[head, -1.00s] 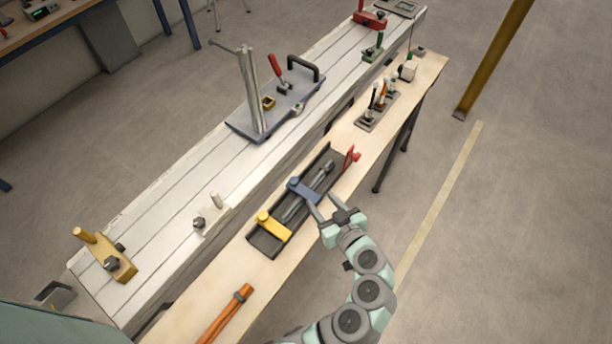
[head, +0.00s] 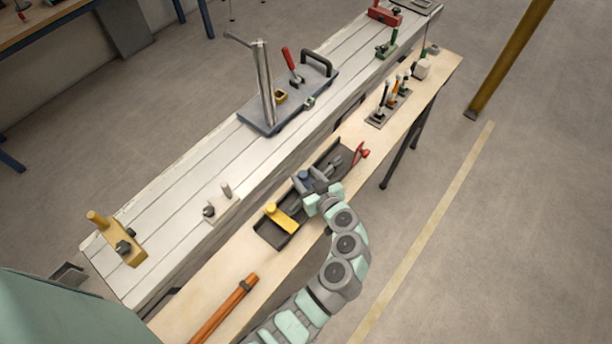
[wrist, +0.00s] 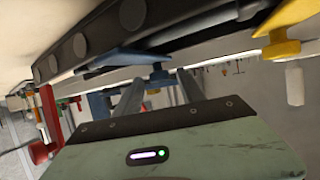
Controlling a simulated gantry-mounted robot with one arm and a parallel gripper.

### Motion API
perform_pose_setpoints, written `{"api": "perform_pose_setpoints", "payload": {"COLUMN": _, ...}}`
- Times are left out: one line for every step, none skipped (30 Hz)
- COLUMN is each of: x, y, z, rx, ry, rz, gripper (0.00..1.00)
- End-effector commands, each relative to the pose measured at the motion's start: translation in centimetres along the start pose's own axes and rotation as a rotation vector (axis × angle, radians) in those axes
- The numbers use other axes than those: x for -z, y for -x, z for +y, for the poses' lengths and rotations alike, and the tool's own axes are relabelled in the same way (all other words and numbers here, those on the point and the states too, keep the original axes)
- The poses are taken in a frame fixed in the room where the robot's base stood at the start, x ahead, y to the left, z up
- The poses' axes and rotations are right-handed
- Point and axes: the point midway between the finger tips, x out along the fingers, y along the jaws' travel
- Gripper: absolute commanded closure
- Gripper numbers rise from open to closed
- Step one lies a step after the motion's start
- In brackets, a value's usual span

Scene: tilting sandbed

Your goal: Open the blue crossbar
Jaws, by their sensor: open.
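The blue crossbar (head: 303,177) lies across the dark tray (head: 268,236), partly hidden by my gripper in the head view. It also shows in the wrist view as a blue bar (wrist: 122,57) with a knob. My gripper (head: 313,187) is open at the blue crossbar, and its two grey fingers (wrist: 160,80) point toward the knob, which appears between their tips. I cannot tell whether they touch it. The yellow crossbar (head: 281,217) lies across the tray's near end. The red crossbar (head: 360,152) stands swung out at the far end.
A grey tool lies in the tray, mostly hidden. A plate with a post and black handle (head: 318,62) stands on the slotted bed (head: 190,170). Several small levers (head: 388,95) stand further along the wooden shelf. Orange rods (head: 225,308) lie at its near end.

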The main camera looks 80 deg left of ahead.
Motion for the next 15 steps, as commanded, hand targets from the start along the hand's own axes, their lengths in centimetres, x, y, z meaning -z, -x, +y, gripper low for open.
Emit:
{"api": "perform_pose_setpoints", "payload": {"x": 0.00, "y": -0.06, "z": -0.01, "rx": 0.000, "ry": 0.000, "rz": 0.000, "gripper": 0.53}}
{"api": "perform_pose_setpoints", "payload": {"x": -0.01, "y": -0.07, "z": -0.01, "rx": 0.000, "ry": 0.000, "rz": 0.000, "gripper": 0.53}}
{"api": "perform_pose_setpoints", "payload": {"x": -0.01, "y": -0.06, "z": 0.00, "rx": 0.000, "ry": 0.000, "rz": 0.000, "gripper": 0.53}}
{"api": "perform_pose_setpoints", "payload": {"x": -0.01, "y": -0.05, "z": 0.00, "rx": 0.000, "ry": 0.000, "rz": 0.000, "gripper": 0.53}}
{"api": "perform_pose_setpoints", "payload": {"x": -0.01, "y": -0.05, "z": 0.00, "rx": 0.000, "ry": 0.000, "rz": 0.000, "gripper": 0.53}}
{"api": "perform_pose_setpoints", "payload": {"x": -0.01, "y": -0.05, "z": 0.00, "rx": 0.000, "ry": 0.000, "rz": 0.000, "gripper": 0.53}}
{"api": "perform_pose_setpoints", "payload": {"x": -0.01, "y": -0.04, "z": 0.00, "rx": 0.000, "ry": 0.000, "rz": 0.000, "gripper": 0.55}}
{"api": "perform_pose_setpoints", "payload": {"x": -0.01, "y": -0.04, "z": 0.00, "rx": 0.000, "ry": 0.000, "rz": 0.000, "gripper": 0.57}}
{"api": "perform_pose_setpoints", "payload": {"x": -0.01, "y": -0.03, "z": 0.00, "rx": 0.000, "ry": 0.000, "rz": 0.000, "gripper": 0.61}}
{"api": "perform_pose_setpoints", "payload": {"x": -0.01, "y": -0.03, "z": 0.01, "rx": 0.000, "ry": 0.000, "rz": 0.000, "gripper": 0.63}}
{"api": "perform_pose_setpoints", "payload": {"x": -0.01, "y": -0.03, "z": 0.00, "rx": 0.000, "ry": -0.001, "rz": 0.000, "gripper": 0.66}}
{"api": "perform_pose_setpoints", "payload": {"x": -0.01, "y": -0.03, "z": 0.01, "rx": 0.000, "ry": -0.001, "rz": 0.000, "gripper": 0.69}}
{"api": "perform_pose_setpoints", "payload": {"x": -0.01, "y": -0.03, "z": 0.00, "rx": 0.000, "ry": -0.001, "rz": 0.000, "gripper": 0.71}}
{"api": "perform_pose_setpoints", "payload": {"x": -0.01, "y": -0.03, "z": 0.00, "rx": 0.000, "ry": -0.001, "rz": 0.000, "gripper": 0.74}}
{"api": "perform_pose_setpoints", "payload": {"x": -0.01, "y": -0.03, "z": 0.01, "rx": 0.000, "ry": -0.001, "rz": 0.000, "gripper": 0.77}}
